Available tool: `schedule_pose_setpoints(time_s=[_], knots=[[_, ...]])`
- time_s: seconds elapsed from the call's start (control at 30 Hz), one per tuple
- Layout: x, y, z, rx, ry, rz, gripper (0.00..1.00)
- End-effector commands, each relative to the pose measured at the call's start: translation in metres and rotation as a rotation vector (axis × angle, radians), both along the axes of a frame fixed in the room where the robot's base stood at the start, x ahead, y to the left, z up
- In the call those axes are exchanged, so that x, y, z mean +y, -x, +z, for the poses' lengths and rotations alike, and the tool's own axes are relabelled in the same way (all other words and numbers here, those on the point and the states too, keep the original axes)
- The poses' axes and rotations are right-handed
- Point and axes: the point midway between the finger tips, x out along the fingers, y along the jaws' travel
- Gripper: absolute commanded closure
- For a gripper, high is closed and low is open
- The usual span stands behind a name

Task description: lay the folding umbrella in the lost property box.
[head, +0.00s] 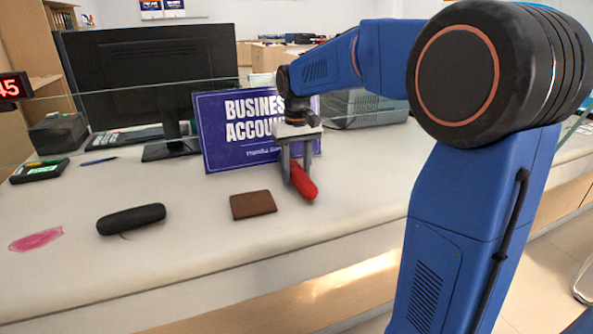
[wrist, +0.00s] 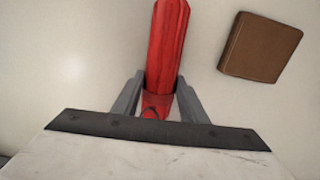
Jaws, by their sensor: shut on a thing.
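The red folding umbrella (head: 304,182) is slim and pleated and lies at or just above the counter in front of the blue sign. My gripper (head: 299,167) points down with its fingers on either side of it. In the wrist view the umbrella (wrist: 167,45) runs away from between the fingers of my gripper (wrist: 160,98), which is shut on its near end. I cannot tell if it touches the counter. I cannot make out a lost property box for certain; a grey ribbed box (head: 368,106) stands behind the sign, partly hidden by my arm.
A brown wallet (head: 253,205) lies left of the umbrella, also in the wrist view (wrist: 260,47). A black oblong case (head: 131,219) lies farther left. The blue sign (head: 235,132) stands close behind my gripper, with a glass screen and monitor (head: 150,80) beyond. The front counter is mostly clear.

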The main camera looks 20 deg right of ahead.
Motion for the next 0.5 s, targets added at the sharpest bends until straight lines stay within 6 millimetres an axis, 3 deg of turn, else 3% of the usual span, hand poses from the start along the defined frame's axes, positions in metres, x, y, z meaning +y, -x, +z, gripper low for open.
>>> schedule_pose_setpoints(time_s=[0.33, 0.37, 0.43, 0.5], knots=[[0.0000, -0.0001, -0.0026, 0.000, 0.000, 0.000, 0.96], [0.0000, -0.0001, -0.0027, 0.000, 0.000, 0.000, 0.56], [0.0000, -0.0001, -0.0025, 0.000, 0.000, 0.000, 0.42], [0.0000, -0.0001, -0.0025, 0.000, 0.000, 0.000, 0.42]])
